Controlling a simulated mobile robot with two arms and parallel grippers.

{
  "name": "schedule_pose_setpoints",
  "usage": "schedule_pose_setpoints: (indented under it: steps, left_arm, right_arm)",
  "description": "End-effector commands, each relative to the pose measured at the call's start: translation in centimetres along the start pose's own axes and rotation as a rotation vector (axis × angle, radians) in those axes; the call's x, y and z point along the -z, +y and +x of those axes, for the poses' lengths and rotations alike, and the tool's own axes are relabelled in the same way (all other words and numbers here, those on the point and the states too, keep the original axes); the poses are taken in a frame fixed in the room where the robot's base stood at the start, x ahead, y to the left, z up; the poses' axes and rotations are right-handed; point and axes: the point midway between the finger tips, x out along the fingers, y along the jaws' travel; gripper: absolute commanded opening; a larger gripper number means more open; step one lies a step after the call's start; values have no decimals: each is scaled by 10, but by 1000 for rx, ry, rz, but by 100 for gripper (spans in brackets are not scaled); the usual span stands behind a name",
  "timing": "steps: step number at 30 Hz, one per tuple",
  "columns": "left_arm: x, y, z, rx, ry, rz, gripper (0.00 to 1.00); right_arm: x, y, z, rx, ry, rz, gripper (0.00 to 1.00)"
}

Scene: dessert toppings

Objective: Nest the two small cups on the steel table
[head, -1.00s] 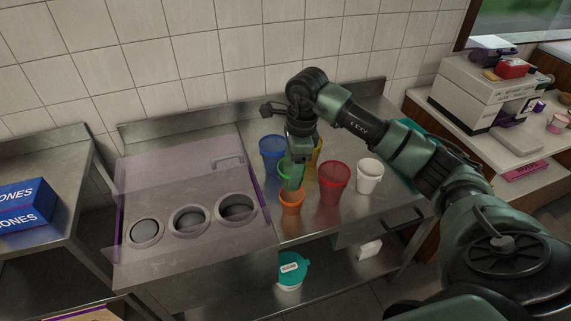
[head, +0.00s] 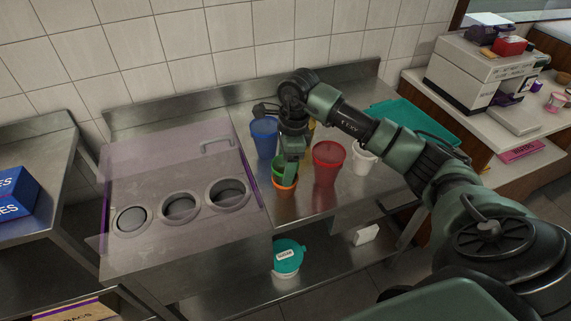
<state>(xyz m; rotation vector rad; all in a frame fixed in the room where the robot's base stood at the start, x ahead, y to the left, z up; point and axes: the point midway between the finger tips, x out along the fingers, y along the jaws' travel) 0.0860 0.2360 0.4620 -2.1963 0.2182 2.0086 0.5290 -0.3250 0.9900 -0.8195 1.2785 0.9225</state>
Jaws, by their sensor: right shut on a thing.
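The two small cups are green and orange. My right gripper (head: 290,158) points down over the steel table (head: 318,212) and is shut on the green cup (head: 280,167). The orange cup (head: 284,189) stands upright on the table directly below the green one. The green cup's lower part overlaps the orange cup's mouth in the head view. I cannot tell how deep it sits inside. My left gripper is not in view.
A blue cup (head: 264,138) stands behind to the left, a red cup (head: 327,163) close on the right. A white cup (head: 363,160) and a yellow cup (head: 311,139) are partly hidden by my arm. The counter with round wells (head: 180,208) lies left.

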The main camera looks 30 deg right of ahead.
Motion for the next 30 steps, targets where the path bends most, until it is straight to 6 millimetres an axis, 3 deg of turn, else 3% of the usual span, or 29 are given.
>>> schedule_pose_setpoints:
  steps: [4,14,15,17,30]
  left_arm:
    - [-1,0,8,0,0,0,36]
    - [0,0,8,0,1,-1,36]
    - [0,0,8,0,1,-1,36]
    - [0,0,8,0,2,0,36]
    - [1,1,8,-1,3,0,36]
  right_arm:
    - [1,0,9,0,0,0,25]
    - [2,0,10,-1,1,0,25]
    - [2,0,10,-1,2,0,71]
    - [2,0,10,-1,2,0,88]
    - [1,0,10,0,0,0,88]
